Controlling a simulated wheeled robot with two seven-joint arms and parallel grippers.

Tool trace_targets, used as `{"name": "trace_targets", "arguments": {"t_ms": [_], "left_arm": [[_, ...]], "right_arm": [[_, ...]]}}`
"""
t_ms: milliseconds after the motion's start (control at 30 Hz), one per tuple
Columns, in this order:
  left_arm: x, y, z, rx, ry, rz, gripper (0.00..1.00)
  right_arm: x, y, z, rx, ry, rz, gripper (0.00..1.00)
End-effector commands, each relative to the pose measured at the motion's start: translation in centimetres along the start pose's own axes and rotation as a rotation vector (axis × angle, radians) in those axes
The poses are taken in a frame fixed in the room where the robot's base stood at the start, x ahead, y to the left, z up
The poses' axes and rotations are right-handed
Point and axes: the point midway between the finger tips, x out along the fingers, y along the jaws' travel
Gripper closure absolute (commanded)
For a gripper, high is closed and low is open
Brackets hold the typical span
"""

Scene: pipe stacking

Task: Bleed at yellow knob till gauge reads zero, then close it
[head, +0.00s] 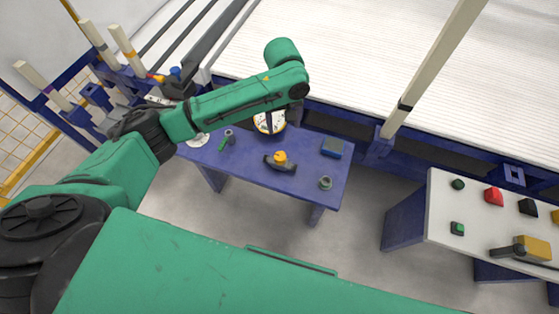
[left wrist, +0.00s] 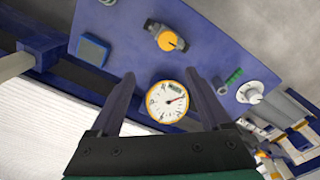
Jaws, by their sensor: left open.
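The yellow knob (head: 280,156) sits on a dark valve body (head: 281,165) on the blue table. In the left wrist view the knob (left wrist: 168,41) is beyond my fingertips. The round gauge (head: 277,127) has a white face and yellow rim, and is partly hidden behind my left gripper in the head view. In the left wrist view the gauge (left wrist: 167,102) shows between my fingers; its dark needle points to the right and slightly up, and its numbers are too small to read. My right gripper is not in view.
The blue table (head: 240,168) also holds a blue box (head: 332,147), a small green-grey fitting (head: 325,183), a green-handled part (head: 226,139) and a white dial (left wrist: 250,92). A white bench (head: 450,200) with colored parts stands at the right. A ribbed white surface (head: 340,50) lies behind.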

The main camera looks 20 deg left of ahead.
Motion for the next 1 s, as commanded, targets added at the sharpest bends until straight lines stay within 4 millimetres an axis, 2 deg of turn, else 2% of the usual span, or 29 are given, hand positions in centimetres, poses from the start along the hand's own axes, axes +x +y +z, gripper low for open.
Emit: {"name": "trace_targets", "arguments": {"t_ms": [33,167,267,600,700,833,1000], "left_arm": [[1.2,-0.7,0.1,-0.075,-0.003,-0.015,0.19],[1.3,-1.3,0.7,-0.17,-0.021,-0.036,0.19],[2.5,-1.4,0.8,-0.173,-0.024,-0.037,0.19],[11.5,-1.6,1.1,-0.171,-0.023,-0.036,0.19],[13.6,-1.7,1.1,-0.17,-0.023,-0.036,0.19],[15.0,-1.7,1.1,-0.169,-0.023,-0.034,0.19],[15.3,-1.7,1.1,-0.169,-0.022,-0.034,0.19]], "right_arm": [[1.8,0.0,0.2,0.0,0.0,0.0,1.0],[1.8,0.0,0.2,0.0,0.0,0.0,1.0],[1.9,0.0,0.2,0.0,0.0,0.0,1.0],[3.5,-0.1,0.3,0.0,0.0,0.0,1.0],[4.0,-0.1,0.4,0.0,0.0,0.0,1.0],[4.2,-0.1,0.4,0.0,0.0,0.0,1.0],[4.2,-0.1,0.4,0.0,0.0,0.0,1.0]]}}
